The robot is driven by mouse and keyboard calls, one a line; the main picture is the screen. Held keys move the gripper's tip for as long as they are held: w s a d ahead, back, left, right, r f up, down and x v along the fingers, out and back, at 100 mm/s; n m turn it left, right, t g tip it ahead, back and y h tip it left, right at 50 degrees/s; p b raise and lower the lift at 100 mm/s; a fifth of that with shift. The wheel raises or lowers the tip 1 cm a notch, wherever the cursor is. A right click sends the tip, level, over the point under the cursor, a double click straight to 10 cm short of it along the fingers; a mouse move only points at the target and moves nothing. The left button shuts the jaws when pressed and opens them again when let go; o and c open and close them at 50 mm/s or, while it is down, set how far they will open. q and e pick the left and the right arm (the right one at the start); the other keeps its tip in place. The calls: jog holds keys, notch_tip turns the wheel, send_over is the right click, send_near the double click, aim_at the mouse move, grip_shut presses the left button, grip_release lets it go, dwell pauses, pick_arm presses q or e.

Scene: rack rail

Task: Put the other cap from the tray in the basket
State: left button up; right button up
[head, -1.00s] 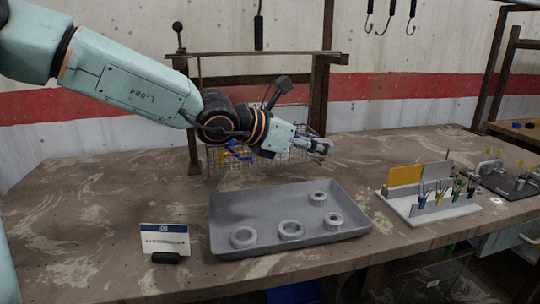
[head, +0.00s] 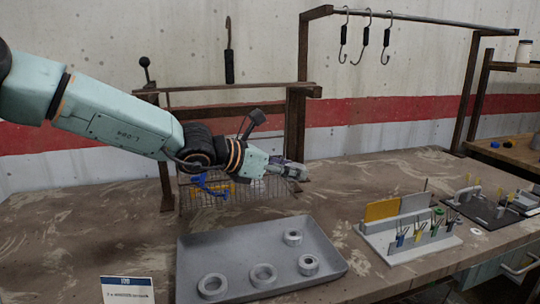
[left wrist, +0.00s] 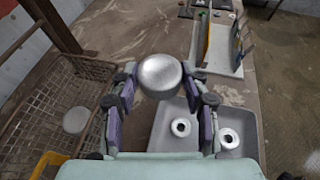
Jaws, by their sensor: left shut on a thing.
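My left gripper (head: 292,172) is shut on a round silver-grey cap (left wrist: 160,73), which sits between the fingertips in the left wrist view. In the head view the gripper is above the table, behind the tray and near the basket's right end; the cap is hard to make out there. The wire basket (head: 240,196) stands behind the tray, partly hidden by my left arm. In the left wrist view the basket (left wrist: 92,68) is left of the gripper, with a pale round cap (left wrist: 76,120) inside. The grey tray (head: 215,238) holds several grey rings (head: 263,274). My right gripper is out of view.
A yellow item (left wrist: 48,163) is in the basket. A rusty frame (head: 166,160) stands behind the basket. A white rack with tools (head: 410,240) is right of the tray. A small sign (head: 127,290) stands in front. Bare table lies between tray and rack.

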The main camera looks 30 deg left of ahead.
pick_arm(q)
jog(key=w+a+f+p, duration=0.1)
jog(key=w+a, duration=0.2)
jog(key=w+a+f+p, duration=0.1)
jog(key=w+a, duration=0.1)
jog(key=a, duration=0.2)
jog(key=w+a+f, duration=0.1)
jog(key=w+a, duration=0.2)
jog(key=shift+w+a+f+p, duration=0.2)
jog(key=shift+w+f+p, duration=0.15)
jog(key=shift+p, duration=0.05)
jog(key=shift+w, duration=0.1)
jog(key=shift+f, duration=0.15)
jog(key=shift+f+b, duration=0.5)
jog(key=shift+b, duration=0.05)
jog(key=o, duration=1)
jog(key=shift+r, duration=0.1)
jog(key=shift+o, duration=0.2)
